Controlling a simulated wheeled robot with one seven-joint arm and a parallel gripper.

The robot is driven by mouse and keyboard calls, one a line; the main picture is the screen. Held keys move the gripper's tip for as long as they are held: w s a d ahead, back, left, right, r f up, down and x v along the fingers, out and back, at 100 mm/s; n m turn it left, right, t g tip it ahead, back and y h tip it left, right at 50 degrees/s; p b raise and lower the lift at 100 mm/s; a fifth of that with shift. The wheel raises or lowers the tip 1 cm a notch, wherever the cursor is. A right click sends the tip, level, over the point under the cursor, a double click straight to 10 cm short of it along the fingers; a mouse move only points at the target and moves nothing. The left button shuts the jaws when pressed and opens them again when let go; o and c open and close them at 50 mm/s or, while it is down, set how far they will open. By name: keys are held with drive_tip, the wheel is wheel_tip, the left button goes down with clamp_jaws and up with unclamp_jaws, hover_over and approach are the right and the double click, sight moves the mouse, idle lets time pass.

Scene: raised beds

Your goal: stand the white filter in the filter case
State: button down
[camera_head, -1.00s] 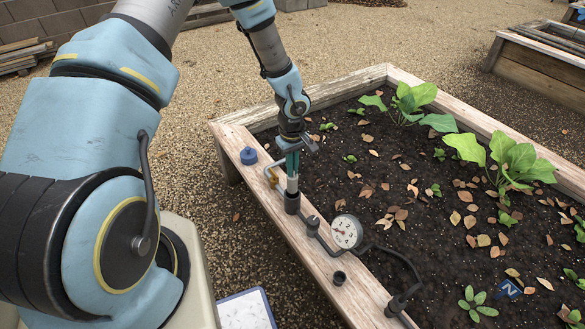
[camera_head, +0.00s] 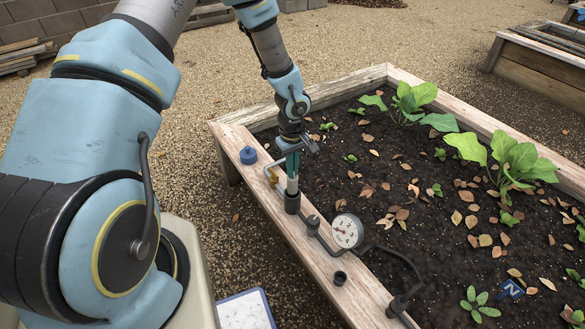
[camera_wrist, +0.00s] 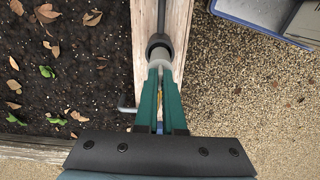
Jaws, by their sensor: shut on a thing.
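My gripper (camera_head: 292,165) points down over the near plank of the raised bed, its green fingers shut on the white filter (camera_head: 292,185). The filter is upright, and its lower end is at the mouth of the dark filter case (camera_head: 292,203). In the wrist view my gripper (camera_wrist: 160,75) holds the pale filter (camera_wrist: 159,63) at the round black opening of the case (camera_wrist: 159,42). The fingers cover part of the filter. I cannot tell how deep its lower end sits.
A round gauge (camera_head: 347,231) and black tubing run along the plank (camera_head: 325,250). A blue cap (camera_head: 249,156) lies behind the gripper, and a small black cup (camera_head: 339,278) stands nearer. Soil with plants and dry leaves fills the bed. A tray (camera_head: 245,310) is at the bottom.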

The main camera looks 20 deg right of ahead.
sight(293, 184)
drive_tip(key=shift+f+b, duration=3.4)
drive_tip(key=shift+f, duration=0.75)
drive_tip(key=c, duration=1)
unclamp_jaws()
drive_tip(key=shift+c, duration=0.8)
drive_tip(key=shift+o, duration=2)
drive_tip(key=shift+r+p, duration=0.45)
drive_tip(key=shift+r, duration=0.2)
drive_tip(key=shift+r+p, duration=1.95)
drive_tip(key=shift+r, duration=0.95)
